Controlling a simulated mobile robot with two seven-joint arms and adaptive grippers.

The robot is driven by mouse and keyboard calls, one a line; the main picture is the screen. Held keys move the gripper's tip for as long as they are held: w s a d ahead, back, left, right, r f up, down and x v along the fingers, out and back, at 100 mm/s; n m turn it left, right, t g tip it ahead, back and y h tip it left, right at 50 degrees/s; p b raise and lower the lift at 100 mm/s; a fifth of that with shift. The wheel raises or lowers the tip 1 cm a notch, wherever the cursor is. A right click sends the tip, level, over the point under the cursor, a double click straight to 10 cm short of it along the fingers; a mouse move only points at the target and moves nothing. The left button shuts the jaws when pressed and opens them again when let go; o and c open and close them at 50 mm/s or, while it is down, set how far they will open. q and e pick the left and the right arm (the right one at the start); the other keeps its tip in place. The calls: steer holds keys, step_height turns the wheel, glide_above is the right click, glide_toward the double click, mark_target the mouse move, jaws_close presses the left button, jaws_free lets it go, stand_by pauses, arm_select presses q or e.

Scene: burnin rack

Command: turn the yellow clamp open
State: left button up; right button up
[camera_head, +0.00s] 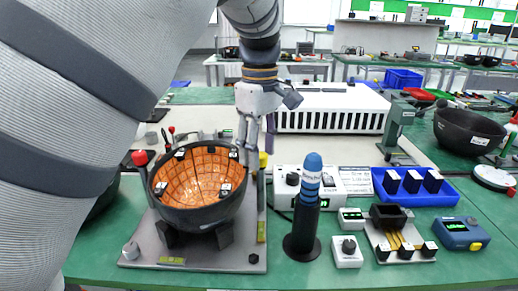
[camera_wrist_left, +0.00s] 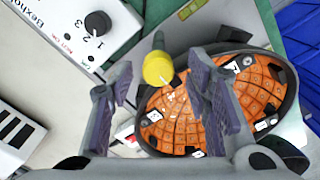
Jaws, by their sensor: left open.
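The yellow clamp (camera_wrist_left: 158,68) shows in the left wrist view as a round yellow knob on a short dark stem, beside the rim of the black bowl (camera_wrist_left: 178,150). In the head view a bit of the clamp (camera_head: 263,160) shows at the bowl's right rear, partly behind my left gripper (camera_head: 247,140). The bowl (camera_head: 180,218) has an orange tiled inside and sits on a grey plate (camera_head: 144,246). In the left wrist view my left gripper (camera_wrist_left: 160,92) is open, its fingers on either side of the knob in the picture, with no clear contact. My right gripper is not in view.
A white control box (camera_head: 345,184) stands right of the bowl, close to the clamp. A dark blue-topped cylinder (camera_head: 306,215) stands before it. A blue tray (camera_head: 416,195) and small devices fill the right side. A red knob (camera_head: 139,158) stands at the bowl's left rear.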

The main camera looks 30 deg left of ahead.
arm_select(q)
steer(key=shift+f, duration=0.25)
jaws_close()
steer(key=m, duration=0.4)
steer(key=shift+w, duration=0.1)
steer(key=m, duration=0.9)
steer(key=shift+d+m, duration=0.1)
steer(key=shift+m, duration=2.1)
